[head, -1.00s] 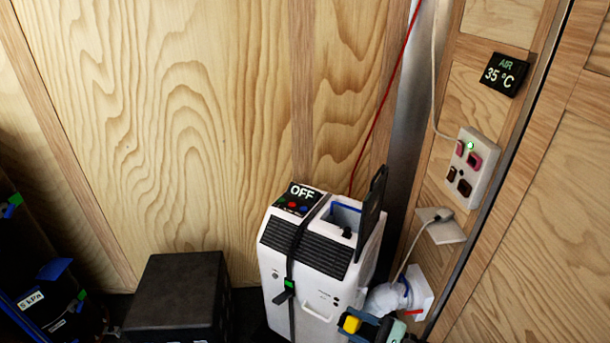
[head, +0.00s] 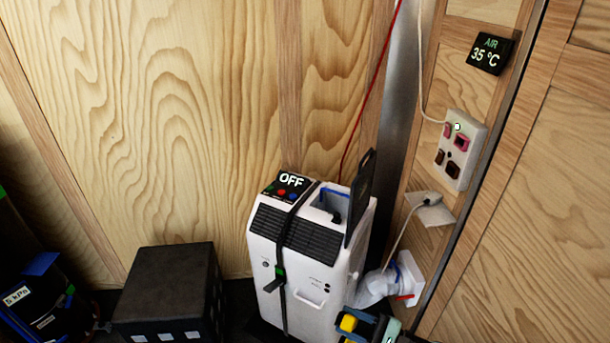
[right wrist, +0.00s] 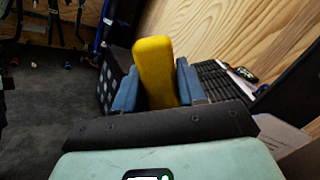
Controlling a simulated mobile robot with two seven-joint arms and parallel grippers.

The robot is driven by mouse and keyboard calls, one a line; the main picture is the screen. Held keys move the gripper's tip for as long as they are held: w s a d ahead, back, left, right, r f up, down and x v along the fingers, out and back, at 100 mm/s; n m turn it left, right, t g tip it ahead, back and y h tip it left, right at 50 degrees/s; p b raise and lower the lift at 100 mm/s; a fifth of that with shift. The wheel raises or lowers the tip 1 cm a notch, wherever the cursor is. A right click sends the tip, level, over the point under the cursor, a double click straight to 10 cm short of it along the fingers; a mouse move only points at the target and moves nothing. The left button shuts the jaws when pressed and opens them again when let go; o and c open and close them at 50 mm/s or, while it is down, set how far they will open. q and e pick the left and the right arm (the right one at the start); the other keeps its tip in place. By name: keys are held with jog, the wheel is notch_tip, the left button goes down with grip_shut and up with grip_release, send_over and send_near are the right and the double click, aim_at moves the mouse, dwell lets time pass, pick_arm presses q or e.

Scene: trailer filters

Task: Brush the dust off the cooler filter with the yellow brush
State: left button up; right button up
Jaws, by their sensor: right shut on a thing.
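The white cooler (head: 318,285) stands upright against the wood wall, with a black grille (head: 272,226) and a display reading OFF. Its top has an opening with a blue edge (head: 334,192), and a black panel (head: 360,200) stands raised beside it. I cannot make out the filter for certain. My right gripper (head: 362,326) is at the bottom edge of the head view, in front of the cooler's lower right. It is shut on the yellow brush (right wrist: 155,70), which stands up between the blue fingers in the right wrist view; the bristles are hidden. My left gripper is not in view.
A black box (head: 165,285) stands left of the cooler. A white hose (head: 378,288) joins the cooler's right side to a wall fitting. A socket panel (head: 461,150) with cables and a 35 °C display (head: 491,53) are on the right wall. Dark equipment (head: 38,305) stands lower left.

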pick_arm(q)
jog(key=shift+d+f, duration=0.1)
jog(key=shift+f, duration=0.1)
pick_arm(e)
jog(key=shift+w, duration=0.2)
jog(key=shift+w+d+r+m+t+h, duration=0.3)
jog(key=shift+d+m+t+h, duration=0.15)
jog(key=shift+t, duration=0.35)
jog(key=w+d+m+t+h, duration=0.1)
jog(key=d+m+t+h, duration=0.5)
jog(key=t+h, duration=0.1)
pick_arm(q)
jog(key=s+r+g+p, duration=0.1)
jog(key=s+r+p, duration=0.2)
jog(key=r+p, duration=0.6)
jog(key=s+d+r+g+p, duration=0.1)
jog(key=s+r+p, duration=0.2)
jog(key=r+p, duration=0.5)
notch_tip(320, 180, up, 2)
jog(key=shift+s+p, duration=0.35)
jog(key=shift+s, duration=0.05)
pick_arm(e)
notch_tip(320, 180, up, 12)
jog(key=shift+w+f, duration=0.15)
jog(key=shift+f, duration=0.05)
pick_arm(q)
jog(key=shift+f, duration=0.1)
